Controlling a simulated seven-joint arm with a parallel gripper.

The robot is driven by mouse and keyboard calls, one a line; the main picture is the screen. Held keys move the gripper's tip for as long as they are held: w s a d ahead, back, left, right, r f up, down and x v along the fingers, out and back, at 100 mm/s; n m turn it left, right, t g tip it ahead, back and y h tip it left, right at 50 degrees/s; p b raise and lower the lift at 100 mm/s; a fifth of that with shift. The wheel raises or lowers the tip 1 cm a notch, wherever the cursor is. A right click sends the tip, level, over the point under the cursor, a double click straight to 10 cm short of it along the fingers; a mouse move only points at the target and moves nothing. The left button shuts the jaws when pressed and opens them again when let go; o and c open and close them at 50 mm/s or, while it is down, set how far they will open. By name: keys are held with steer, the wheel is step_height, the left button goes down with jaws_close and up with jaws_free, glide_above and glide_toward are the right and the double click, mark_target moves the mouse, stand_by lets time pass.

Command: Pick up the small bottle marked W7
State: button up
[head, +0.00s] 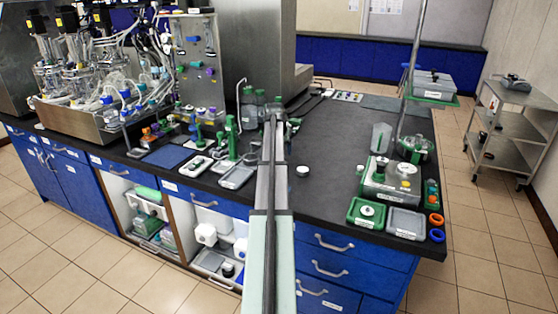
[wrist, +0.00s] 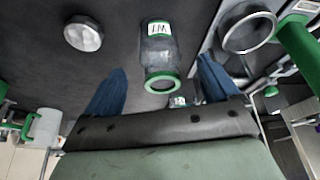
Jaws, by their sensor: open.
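The label shows upside down and appears to read W7. My gripper's two blue fingers are spread apart, with the bottle's near end in line with the gap and nothing gripped. A second labelled piece (wrist: 180,101) shows partly behind the gripper's edge. In the head view my gripper (head: 272,120) is at the far part of the black bench, by several clear bottles (head: 248,108); I cannot tell there which is W7.
A round white-and-metal lid (wrist: 83,33) lies on the bench, also seen in the head view (head: 302,171). A round metallic-rimmed vessel (wrist: 247,28) and a green stand (wrist: 298,45) are close on the other side. The bench's right-middle (head: 335,150) is mostly clear.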

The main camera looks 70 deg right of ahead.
steer(key=shift+d+x, duration=0.2)
steer(key=shift+x, duration=2.55)
steer(key=shift+r, duration=0.15)
steer(key=shift+c, duration=0.2)
steer(key=c, duration=1.1)
